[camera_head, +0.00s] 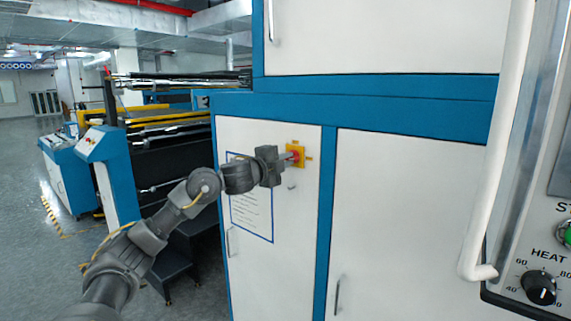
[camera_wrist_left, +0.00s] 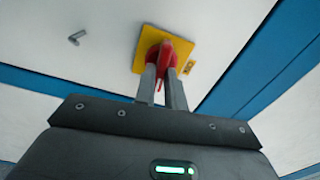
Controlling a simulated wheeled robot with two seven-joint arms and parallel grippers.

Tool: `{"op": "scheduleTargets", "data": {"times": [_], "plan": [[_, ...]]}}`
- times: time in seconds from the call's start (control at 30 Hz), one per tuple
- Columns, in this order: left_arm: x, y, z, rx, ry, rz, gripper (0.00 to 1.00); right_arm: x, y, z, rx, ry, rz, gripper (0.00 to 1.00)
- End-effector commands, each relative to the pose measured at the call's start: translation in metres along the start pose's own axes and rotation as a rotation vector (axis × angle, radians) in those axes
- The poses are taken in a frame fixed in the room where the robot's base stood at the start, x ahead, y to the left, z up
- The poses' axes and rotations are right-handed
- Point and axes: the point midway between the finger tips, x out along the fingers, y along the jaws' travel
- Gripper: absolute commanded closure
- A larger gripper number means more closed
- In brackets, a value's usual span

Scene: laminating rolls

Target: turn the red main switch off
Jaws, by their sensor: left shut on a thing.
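The red main switch (camera_wrist_left: 166,50) sits on a yellow square plate on a white cabinet door. In the left wrist view my left gripper (camera_wrist_left: 164,80) has its two fingers on either side of the red handle, shut on it. The fingers hide part of the handle. In the head view my left gripper (camera_head: 287,159) reaches the switch from the left, in front of the yellow plate (camera_head: 301,155). My right gripper is not in view.
A small metal door latch (camera_wrist_left: 77,37) sits beside the plate. A framed notice (camera_head: 251,212) is on the same door, behind my left forearm. A white vertical bar (camera_head: 503,130) and a control panel with a heat dial (camera_head: 539,287) stand at the right.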

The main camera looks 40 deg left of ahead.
Motion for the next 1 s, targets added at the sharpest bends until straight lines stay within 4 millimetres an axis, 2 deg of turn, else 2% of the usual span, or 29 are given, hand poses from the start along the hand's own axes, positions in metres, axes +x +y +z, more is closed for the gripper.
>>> {"op": "scheduleTargets", "data": {"times": [0.3,0.83,0.87,1.0], "plan": [[0.0001,0.0019,0.0,0.116,0.0,0.002,1.0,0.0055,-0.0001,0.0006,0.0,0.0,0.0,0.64],[0.0001,0.002,-0.0001,0.138,0.001,0.003,1.0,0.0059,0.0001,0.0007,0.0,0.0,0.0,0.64],[0.0001,0.0021,-0.0001,0.138,0.001,0.003,0.87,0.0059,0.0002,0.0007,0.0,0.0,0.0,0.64],[0.0001,0.0018,-0.0001,0.137,0.001,0.002,0.69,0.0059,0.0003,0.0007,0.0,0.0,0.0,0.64]]}}
